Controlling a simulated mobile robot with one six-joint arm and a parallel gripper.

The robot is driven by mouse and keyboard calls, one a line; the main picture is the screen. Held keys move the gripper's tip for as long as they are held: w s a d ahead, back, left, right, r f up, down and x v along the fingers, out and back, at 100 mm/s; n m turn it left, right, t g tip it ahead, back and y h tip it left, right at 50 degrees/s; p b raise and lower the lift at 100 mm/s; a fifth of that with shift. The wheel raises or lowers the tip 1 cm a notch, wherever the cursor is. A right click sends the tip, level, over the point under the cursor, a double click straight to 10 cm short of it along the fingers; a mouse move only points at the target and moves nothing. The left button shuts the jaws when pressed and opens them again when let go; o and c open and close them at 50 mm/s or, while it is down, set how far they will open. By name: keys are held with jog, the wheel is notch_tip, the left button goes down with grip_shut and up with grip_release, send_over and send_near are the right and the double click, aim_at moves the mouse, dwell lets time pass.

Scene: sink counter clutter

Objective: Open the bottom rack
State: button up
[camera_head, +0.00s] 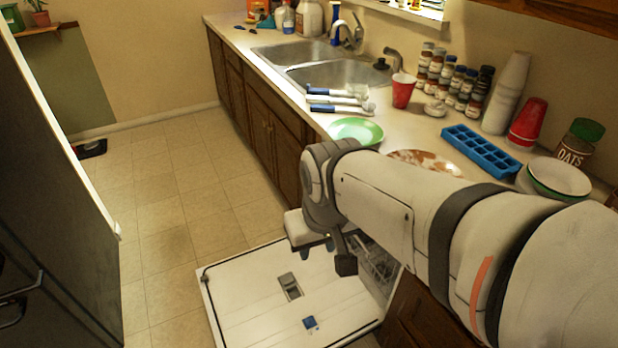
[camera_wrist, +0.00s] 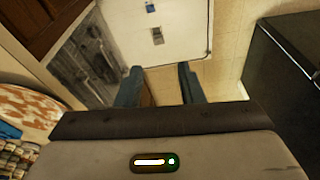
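The dishwasher door (camera_head: 250,285) is folded down flat over the floor. Part of a grey wire rack, which looks like the bottom rack (camera_head: 378,262), shows at the dishwasher opening, mostly hidden behind my arm. In the wrist view, the door (camera_wrist: 185,18) lies at the top, and a greyish rack-like area (camera_wrist: 88,60) is to the left of my fingers. My gripper (camera_head: 317,246) is above the door, near the opening. In the wrist view, its two blue fingers (camera_wrist: 160,86) are apart with nothing held between them. They appear clear of the rack.
The counter above holds a green plate (camera_head: 356,131), a patterned plate (camera_head: 425,161), a blue ice tray (camera_head: 480,150) and a red cup (camera_head: 402,90). A dark appliance (camera_head: 50,190) stands at left. The tiled floor (camera_head: 175,195) between is clear.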

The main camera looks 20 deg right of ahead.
aim_at(355, 242)
jog(key=w+d+f+g+h+b, duration=0.2)
jog(key=w+d+f+h+b, duration=0.3)
jog(key=w+d+f+b, duration=0.6)
jog(key=w+d+f+g+h+b, duration=0.3)
jog(key=w+d+f+h+b, duration=0.3)
jog(key=w+f, duration=0.9)
jog(key=w+d+f+t+h+b, duration=0.25)
jog(key=w+f+b, duration=0.25)
jog(key=f, duration=0.7)
jog(key=w+d+f+n+t+h+b, duration=0.15)
jog(key=w+d+f+b, duration=0.25)
jog(key=f, duration=0.8)
jog(key=w+d+f+t+h+b, duration=0.1)
jog(key=w+d+f+h+b, duration=0.3)
jog(key=f, duration=0.9)
jog(key=shift+y, duration=0.6)
jog(key=d+b, duration=0.1)
jog(key=d, duration=0.2)
jog(key=w+d+b, duration=0.1)
jog(key=d, duration=0.2)
jog(key=shift+w+r, duration=0.2)
jog(key=shift+a, duration=0.1)
jog(key=shift+c, duration=0.5)
grip_shut()
jog(key=shift+a, duration=0.1)
